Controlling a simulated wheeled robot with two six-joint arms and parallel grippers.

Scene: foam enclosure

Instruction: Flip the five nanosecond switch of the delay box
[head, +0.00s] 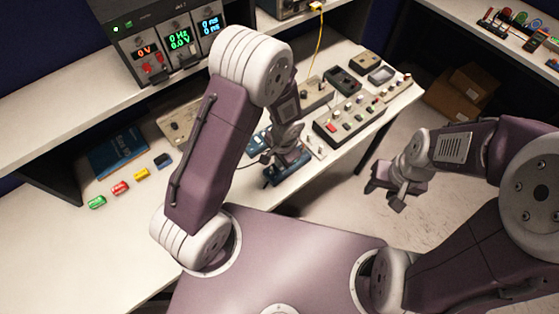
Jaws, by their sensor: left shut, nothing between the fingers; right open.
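My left gripper (287,160) points down over the front edge of the bench, its fingers closed with nothing between them. A low blue box (269,181) lies right under and around the fingertips, mostly covered by the gripper. I cannot tell whether the fingers touch it. I cannot tell for sure which box is the delay box, and no five nanosecond label is legible. A beige box with small controls (176,126) lies left of my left arm. Another beige box (318,93) lies behind the gripper. My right gripper (385,196) is open and empty, off the bench over the floor.
A long panel with coloured buttons (352,119) lies right of the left gripper. Dark and grey small boxes (343,80) stand behind it. Green, red, yellow and blue blocks (121,188) and a blue book (117,152) lie left. A display instrument (166,42) stands on the shelf. The bench's front left is clear.

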